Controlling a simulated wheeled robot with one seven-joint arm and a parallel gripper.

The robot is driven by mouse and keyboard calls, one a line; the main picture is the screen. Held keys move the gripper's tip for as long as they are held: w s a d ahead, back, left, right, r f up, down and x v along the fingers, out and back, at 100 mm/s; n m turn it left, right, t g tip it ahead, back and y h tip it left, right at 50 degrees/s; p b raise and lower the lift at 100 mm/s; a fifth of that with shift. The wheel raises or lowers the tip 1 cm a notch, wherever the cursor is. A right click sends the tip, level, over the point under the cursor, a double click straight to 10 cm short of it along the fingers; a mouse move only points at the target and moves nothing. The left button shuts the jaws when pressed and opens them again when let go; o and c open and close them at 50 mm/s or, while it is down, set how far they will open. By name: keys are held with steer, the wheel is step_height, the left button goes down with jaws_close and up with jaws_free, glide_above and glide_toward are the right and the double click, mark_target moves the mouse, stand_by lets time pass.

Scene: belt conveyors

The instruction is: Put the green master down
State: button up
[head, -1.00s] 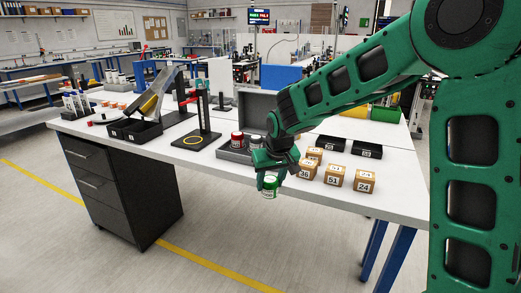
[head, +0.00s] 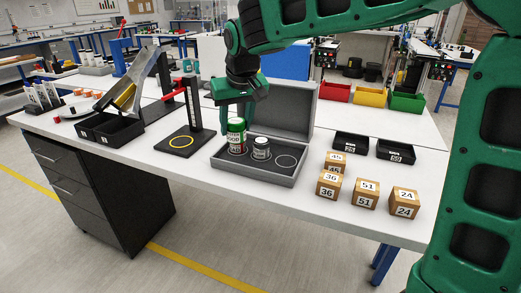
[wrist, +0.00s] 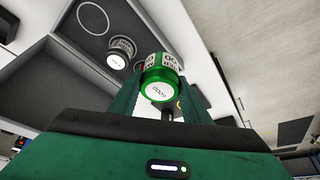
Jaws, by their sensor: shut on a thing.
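The green master (head: 236,134) is a green can with a white label, upright in my gripper (head: 236,104). My gripper is shut on its upper part, fingers pointing down. The can is at the left end of the open grey case (head: 262,177), over or on its left spot; I cannot tell whether its base touches. In the wrist view the can (wrist: 161,84) shows its green cap between the fingers. A grey-white can (head: 261,148) stands in the middle spot, just right of the green one. The right spot is an empty ring.
A black stand with a yellow ring (head: 182,141) is left of the case. Numbered wooden boxes (head: 366,193) and two black trays (head: 351,143) are to the right. The raised case lid (head: 290,107) is behind the cans. The table front (head: 250,199) is clear.

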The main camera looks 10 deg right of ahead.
steer(key=d+f, duration=0.2)
steer(key=d, duration=0.2)
steer(key=d+f, duration=0.2)
steer(key=d, duration=0.2)
steer(key=w+d+f, duration=0.1)
steer(key=d+f, duration=0.1)
steer(key=d, duration=0.2)
steer(key=shift+f, duration=0.4)
steer(key=shift+s+f, duration=0.1)
steer(key=shift+f, duration=1.9)
steer(key=o, duration=1.2)
steer(key=shift+f, duration=0.1)
steer(key=shift+o, duration=0.2)
steer(key=v, duration=1.2)
